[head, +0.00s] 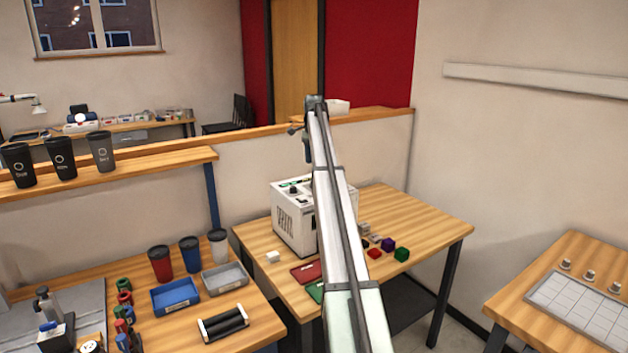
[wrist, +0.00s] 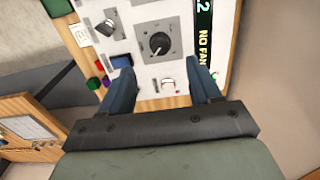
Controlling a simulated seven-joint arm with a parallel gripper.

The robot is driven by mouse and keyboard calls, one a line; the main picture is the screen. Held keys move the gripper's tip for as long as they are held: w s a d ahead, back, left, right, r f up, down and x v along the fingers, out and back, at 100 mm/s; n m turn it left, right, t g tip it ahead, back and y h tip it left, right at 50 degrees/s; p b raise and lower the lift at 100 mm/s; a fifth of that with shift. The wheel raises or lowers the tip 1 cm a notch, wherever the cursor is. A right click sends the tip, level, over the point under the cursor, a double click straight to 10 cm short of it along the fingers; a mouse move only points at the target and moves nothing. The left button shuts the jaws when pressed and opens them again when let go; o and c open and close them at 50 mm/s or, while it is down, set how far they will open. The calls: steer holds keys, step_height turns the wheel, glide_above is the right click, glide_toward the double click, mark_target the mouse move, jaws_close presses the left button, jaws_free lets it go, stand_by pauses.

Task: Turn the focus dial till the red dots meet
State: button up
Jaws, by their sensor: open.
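The laser marker is a white box (head: 292,226) on the wooden table in the head view, partly hidden behind my arm. In the wrist view its panel carries a round black dial (wrist: 159,43) on a grey square plate, a smaller knob (wrist: 105,27) to the left and a white round knob (wrist: 168,84) below. I cannot tell which knob is the focus dial.
Small coloured blocks (head: 388,244) lie on the wooden table (head: 437,225) right of the box. A blue tray (head: 174,297) and cups stand on the left bench. The table's right end is clear.

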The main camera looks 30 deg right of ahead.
step_height(320, 180, down, 8)
steer(key=shift+f, duration=0.1)
stand_by(0.4)
steer(key=shift+c, duration=0.4)
steer(key=c, duration=1)
steer(key=shift+o, duration=0.2)
steer(key=shift+n, duration=0.3)
steer(key=n, duration=0.4)
steer(key=shift+n, duration=2)
